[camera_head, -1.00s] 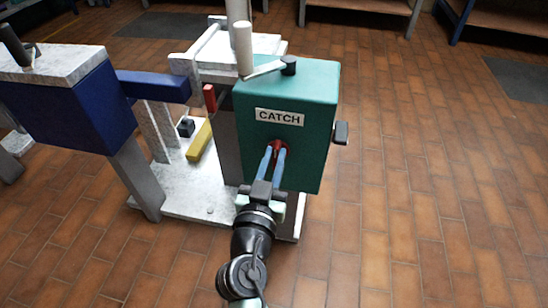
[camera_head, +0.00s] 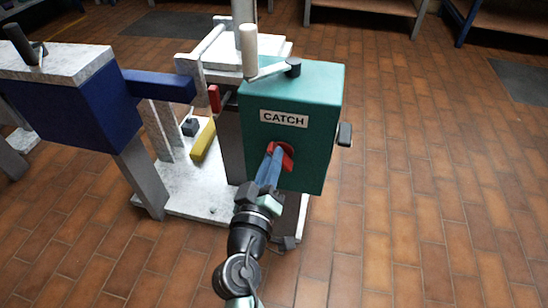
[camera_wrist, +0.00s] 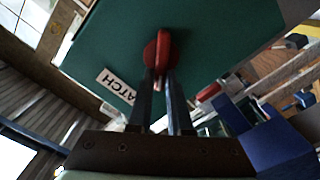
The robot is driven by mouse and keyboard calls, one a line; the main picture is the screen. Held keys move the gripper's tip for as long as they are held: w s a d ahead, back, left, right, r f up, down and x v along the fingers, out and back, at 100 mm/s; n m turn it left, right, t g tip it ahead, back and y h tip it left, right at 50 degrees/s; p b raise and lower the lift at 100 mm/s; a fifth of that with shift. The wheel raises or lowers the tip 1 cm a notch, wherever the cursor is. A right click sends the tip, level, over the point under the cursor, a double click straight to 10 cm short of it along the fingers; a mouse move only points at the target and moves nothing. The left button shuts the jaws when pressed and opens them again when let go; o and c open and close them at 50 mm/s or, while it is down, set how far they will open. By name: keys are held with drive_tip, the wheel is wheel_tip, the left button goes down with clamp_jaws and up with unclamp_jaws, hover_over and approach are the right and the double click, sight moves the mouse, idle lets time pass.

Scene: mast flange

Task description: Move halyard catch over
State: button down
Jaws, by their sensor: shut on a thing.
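A green box (camera_head: 322,100) with a white CATCH label (camera_head: 284,118) stands on the frame. A red catch handle (camera_head: 287,158) sticks out of its front face, below the label. My gripper (camera_head: 273,153) reaches it from the front, with its two long fingers closed around the handle. In the wrist view the red handle (camera_wrist: 163,46) sits between the fingertips (camera_wrist: 157,70), against the green face. The fingers hide part of the handle in the head view. Where the handle meets the box is partly hidden.
A crank with a pale upright grip (camera_head: 249,50) is on top of the green box. A dark knob (camera_head: 345,134) juts from its right side. A blue box (camera_head: 75,110) with an arm stands left, and a yellow bar (camera_head: 203,140) lies between. The brick floor at right is clear.

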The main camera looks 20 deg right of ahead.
drive_tip(key=shift+w+a+f+n+p, duration=0.1)
drive_tip(key=shift+f+n+p, duration=0.2)
drive_tip(key=shift+n, duration=1.35)
drive_tip(key=shift+a+f+n+p, duration=0.15)
drive_tip(key=shift+n+p, duration=0.3)
drive_tip(key=shift+n, duration=1.25)
drive_tip(key=shift+w+a+f+n+p, duration=0.1)
drive_tip(key=shift+f+n+p, duration=0.25)
drive_tip(key=shift+n, duration=1.3)
drive_tip(key=c, duration=0.8)
unclamp_jaws()
drive_tip(key=shift+c, duration=0.2)
drive_tip(key=shift+r, duration=0.1)
drive_tip(key=p+v, duration=0.2)
drive_tip(key=v, duration=1.1)
